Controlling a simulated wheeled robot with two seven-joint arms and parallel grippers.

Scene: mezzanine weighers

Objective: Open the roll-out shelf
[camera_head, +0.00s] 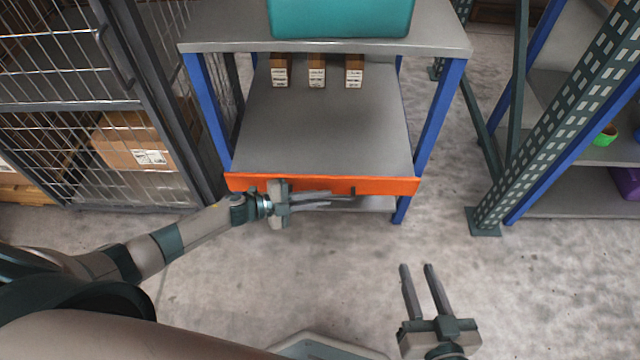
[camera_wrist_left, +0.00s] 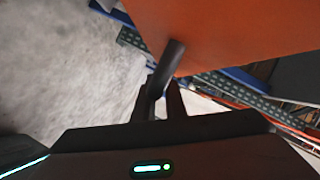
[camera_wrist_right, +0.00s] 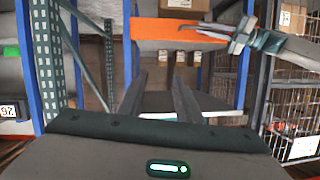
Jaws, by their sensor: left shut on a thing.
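The roll-out shelf (camera_head: 325,120) is a grey board with an orange front (camera_head: 380,186), set between the blue posts of a grey-topped rack. Its front stands at the front posts; I cannot tell exactly how far out it is. My left gripper (camera_head: 328,201) is at the orange front, coming in from the left. In the left wrist view, its fingers (camera_wrist_left: 163,95) are shut on a dark handle bar (camera_wrist_left: 172,58) of that front. My right gripper (camera_head: 416,266) is open and empty, over bare floor in front of the rack; the orange front also shows in the right wrist view (camera_wrist_right: 165,29).
Several small brown boxes (camera_head: 316,72) stand at the back of the shelf. A teal bin (camera_head: 340,18) sits on the rack top. A wire cage (camera_head: 70,90) is close at left, and a green-and-blue rack upright (camera_head: 560,110) stands at right. The floor in front is clear.

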